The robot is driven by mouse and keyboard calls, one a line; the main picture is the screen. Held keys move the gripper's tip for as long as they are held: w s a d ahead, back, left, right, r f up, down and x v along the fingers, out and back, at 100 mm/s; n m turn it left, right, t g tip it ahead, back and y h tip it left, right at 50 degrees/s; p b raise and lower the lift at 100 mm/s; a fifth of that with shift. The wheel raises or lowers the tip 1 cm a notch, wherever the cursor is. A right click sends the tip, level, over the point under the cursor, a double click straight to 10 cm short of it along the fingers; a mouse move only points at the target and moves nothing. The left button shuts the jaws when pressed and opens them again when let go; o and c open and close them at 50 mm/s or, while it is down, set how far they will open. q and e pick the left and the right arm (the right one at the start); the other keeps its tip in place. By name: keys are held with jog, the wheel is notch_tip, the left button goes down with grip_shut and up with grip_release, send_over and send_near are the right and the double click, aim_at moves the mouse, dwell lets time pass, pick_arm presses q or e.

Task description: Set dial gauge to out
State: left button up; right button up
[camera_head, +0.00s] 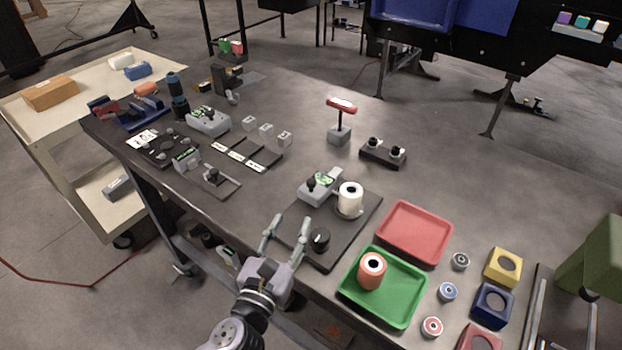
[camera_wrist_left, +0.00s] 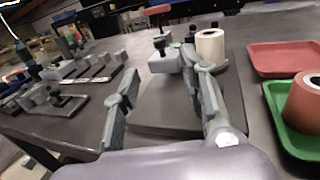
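A grey gauge-like device (camera_head: 318,187) with a small green screen and a black knob stands on a dark base plate (camera_head: 359,231); I cannot read its setting. It also shows in the wrist view (camera_wrist_left: 165,63), beyond my fingers. A white roll (camera_head: 349,198) stands beside it. A round black dial (camera_head: 319,240) sits at the near part of the same plate. My left gripper (camera_head: 288,224) is open and empty near the plate's left edge, left of the black dial. The dial is not clear in the wrist view, where a finger covers part of the plate. My right gripper is not in view.
A green tray (camera_head: 347,290) holding an orange roll (camera_head: 371,268) and a red tray (camera_head: 415,232) lie to the right. A post with a red top (camera_head: 341,106) stands behind. Several small devices occupy the table's left.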

aim_at(310, 185)
pick_arm(q)
jog(key=p+x, duration=0.1)
jog(key=x, duration=1.3)
jog(key=shift+w+f, duration=0.15)
jog(key=shift+c, duration=0.5)
jog(key=shift+c, duration=1.3)
grip_shut()
